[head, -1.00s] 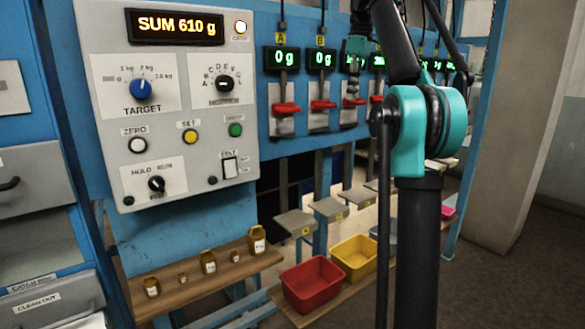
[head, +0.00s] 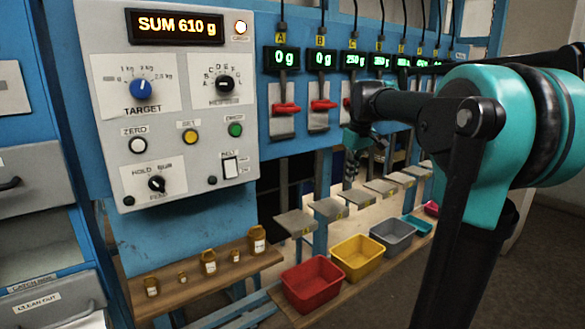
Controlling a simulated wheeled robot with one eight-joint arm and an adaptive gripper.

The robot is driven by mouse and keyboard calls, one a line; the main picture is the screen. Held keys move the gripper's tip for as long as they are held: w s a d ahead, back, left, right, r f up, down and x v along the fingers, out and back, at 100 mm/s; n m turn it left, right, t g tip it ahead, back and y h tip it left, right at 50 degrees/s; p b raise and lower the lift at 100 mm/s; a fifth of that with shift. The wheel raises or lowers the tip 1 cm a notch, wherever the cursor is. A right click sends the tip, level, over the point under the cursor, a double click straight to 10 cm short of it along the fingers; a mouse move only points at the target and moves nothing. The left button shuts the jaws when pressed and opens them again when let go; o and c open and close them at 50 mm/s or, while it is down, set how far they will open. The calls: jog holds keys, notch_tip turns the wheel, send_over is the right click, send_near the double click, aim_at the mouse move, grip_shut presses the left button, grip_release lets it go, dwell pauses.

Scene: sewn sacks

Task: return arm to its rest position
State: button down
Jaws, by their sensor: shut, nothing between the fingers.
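My arm comes in from the right, with a teal joint close to the camera and dark links reaching left. My gripper (head: 349,183) is small in the picture and points down below a teal wrist. It hangs in front of the weighing bay, above the level of the colored bins. It is shut, with nothing seen in it. Parts of the displays and levers behind are hidden by the arm.
A control panel (head: 170,100) reads SUM 610 g. Red levers (head: 286,107) sit under the displays. A red bin (head: 312,285), a yellow bin (head: 353,259) and a grey bin (head: 393,236) stand below grey plates. A wooden shelf (head: 205,277) holds small brown bottles.

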jog(key=s+f+m+t, duration=0.1)
jog(key=s+f+m, duration=0.4)
jog(key=s+f, duration=2)
notch_tip(320, 180, down, 4)
jog(key=shift+s+d+f+m+t, duration=0.15)
jog(key=shift+s+d+m+t, duration=0.2)
jog(key=shift+m+t, duration=0.05)
